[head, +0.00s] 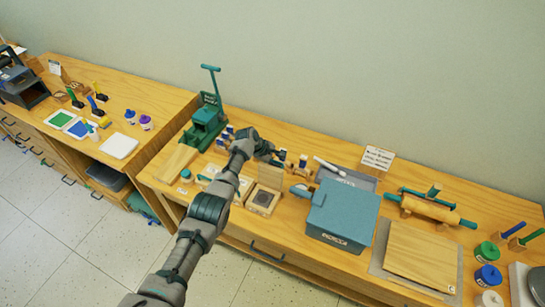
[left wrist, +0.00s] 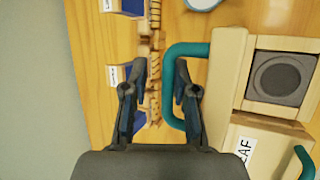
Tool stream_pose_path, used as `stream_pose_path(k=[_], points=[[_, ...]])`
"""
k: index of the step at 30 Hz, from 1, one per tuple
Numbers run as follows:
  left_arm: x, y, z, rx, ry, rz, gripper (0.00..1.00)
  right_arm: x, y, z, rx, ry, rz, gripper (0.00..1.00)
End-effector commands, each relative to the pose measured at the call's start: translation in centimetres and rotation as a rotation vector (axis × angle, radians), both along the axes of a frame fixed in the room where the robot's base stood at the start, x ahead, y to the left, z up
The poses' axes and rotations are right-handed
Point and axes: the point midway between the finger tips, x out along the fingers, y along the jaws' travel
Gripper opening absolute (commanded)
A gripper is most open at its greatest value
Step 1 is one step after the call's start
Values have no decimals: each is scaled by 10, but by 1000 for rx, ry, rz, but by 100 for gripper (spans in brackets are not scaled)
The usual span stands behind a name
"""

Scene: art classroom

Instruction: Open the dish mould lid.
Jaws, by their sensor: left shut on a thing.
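The dish mould (head: 263,202) is a small pale wooden box near the table's middle, with a dark grey round inset that shows in the left wrist view (left wrist: 282,78). Its lid (head: 272,176) stands raised at the wall side of the box, seen nearly edge-on in the left wrist view (left wrist: 228,75). My left gripper (head: 268,152) is behind the raised lid, shut on its teal handle (left wrist: 186,50). The handle's long bar lies between the fingers (left wrist: 160,85); the head view hides this grip. My right gripper is out of view.
A LEAF-labelled mould (left wrist: 255,150) with a teal handle sits beside the dish mould. Small blue-and-white labelled items (left wrist: 120,78) stand near the fingers. A green press (head: 207,125) is left; a blue-grey box (head: 343,212) is right. A little bare wood lies around the mould.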

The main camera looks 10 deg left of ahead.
Motion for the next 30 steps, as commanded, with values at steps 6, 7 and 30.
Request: stream_pose_path(k=[6,7,30], points=[[-7,10,2,3,10,2,23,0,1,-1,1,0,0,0],[-8,11,4,5,10,2,23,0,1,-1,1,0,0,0],[-37,58,104,0,-9,1,23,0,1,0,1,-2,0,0]])
